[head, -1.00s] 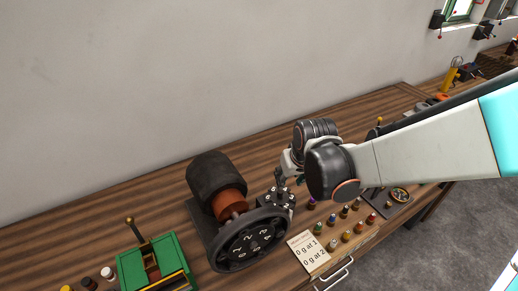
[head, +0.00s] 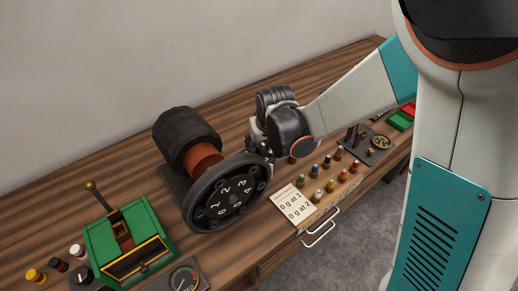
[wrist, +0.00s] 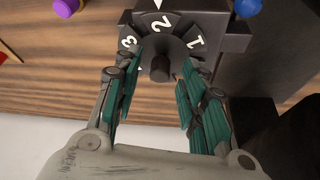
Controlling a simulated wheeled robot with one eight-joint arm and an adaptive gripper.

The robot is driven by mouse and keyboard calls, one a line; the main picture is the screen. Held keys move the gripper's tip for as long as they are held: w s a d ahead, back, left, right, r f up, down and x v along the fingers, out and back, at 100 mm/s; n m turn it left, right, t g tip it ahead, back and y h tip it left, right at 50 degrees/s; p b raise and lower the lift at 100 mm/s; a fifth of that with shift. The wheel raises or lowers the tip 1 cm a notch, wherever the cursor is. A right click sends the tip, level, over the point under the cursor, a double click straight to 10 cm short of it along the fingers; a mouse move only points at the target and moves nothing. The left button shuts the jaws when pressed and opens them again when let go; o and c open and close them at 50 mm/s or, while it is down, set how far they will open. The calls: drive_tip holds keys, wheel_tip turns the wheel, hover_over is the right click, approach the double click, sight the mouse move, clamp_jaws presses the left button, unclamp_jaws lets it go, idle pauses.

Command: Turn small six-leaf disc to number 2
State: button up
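The small dark six-leaf disc (wrist: 182,47) shows at the top of the wrist view, with white numbers 3, 2 and 1 readable on its leaves. The 2 is at the top, just under a white pointer mark (wrist: 158,3) on the dark housing. A round knob (wrist: 160,69) stands out from the disc's middle. My gripper (wrist: 157,92) is open, with its green-padded fingers on either side of the knob and gaps visible. In the head view my gripper (head: 262,148) is behind the big wheel's upper right rim, and the small disc is mostly hidden.
A big numbered wheel (head: 230,196) with a dark drum (head: 186,138) stands left of my gripper. A note card (head: 293,205) and several coloured pegs (head: 315,198) are to the right on the wooden bench. A green box (head: 128,243) is at the left front.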

drive_tip(key=shift+w+f, duration=0.15)
drive_tip(key=shift+f, duration=0.25)
clamp_jaws()
drive_tip(key=shift+b, duration=0.3)
unclamp_jaws()
drive_tip(key=shift+r, duration=0.1)
